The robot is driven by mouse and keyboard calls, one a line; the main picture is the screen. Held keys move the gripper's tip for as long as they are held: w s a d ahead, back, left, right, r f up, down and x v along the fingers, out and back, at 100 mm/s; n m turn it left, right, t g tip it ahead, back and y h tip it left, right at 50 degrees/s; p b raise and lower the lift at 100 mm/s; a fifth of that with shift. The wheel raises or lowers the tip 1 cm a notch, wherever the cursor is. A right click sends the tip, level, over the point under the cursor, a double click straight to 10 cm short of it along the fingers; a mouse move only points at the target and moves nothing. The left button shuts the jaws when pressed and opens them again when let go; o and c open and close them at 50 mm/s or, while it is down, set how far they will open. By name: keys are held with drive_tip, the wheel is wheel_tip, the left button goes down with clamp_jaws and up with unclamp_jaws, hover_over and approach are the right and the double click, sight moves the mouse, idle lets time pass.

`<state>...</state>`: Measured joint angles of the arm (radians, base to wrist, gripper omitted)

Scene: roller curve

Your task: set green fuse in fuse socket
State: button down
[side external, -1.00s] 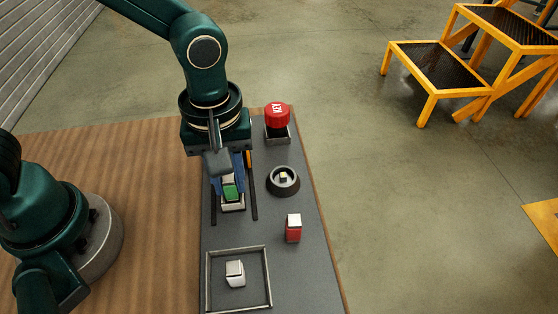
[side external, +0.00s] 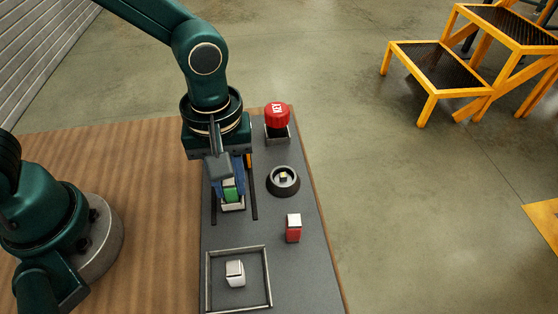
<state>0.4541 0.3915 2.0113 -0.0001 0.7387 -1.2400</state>
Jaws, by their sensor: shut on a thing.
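The green fuse (side external: 230,194) is upright between the fingers of my gripper (side external: 229,186), which is shut on it. Its lower end is at the pale fuse socket (side external: 233,206), which shows just below and around the fuse's foot. The fingers and the fuse hide much of the socket, so I cannot tell how deep the fuse sits in it. The socket lies between two dark rails on the grey panel.
A red block with a white top (side external: 293,228) stands right of the socket. A dark round dial (side external: 283,181) and a red button (side external: 277,117) are farther back. A framed tray (side external: 270,290) at the front holds a white block (side external: 235,273). Bare panel lies around them.

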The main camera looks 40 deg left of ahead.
idle(0.3)
drive_tip(key=c, duration=0.6)
unclamp_jaws()
drive_tip(key=shift+c, duration=0.7)
drive_tip(key=shift+r, duration=3.45)
drive_tip(key=shift+a, duration=0.1)
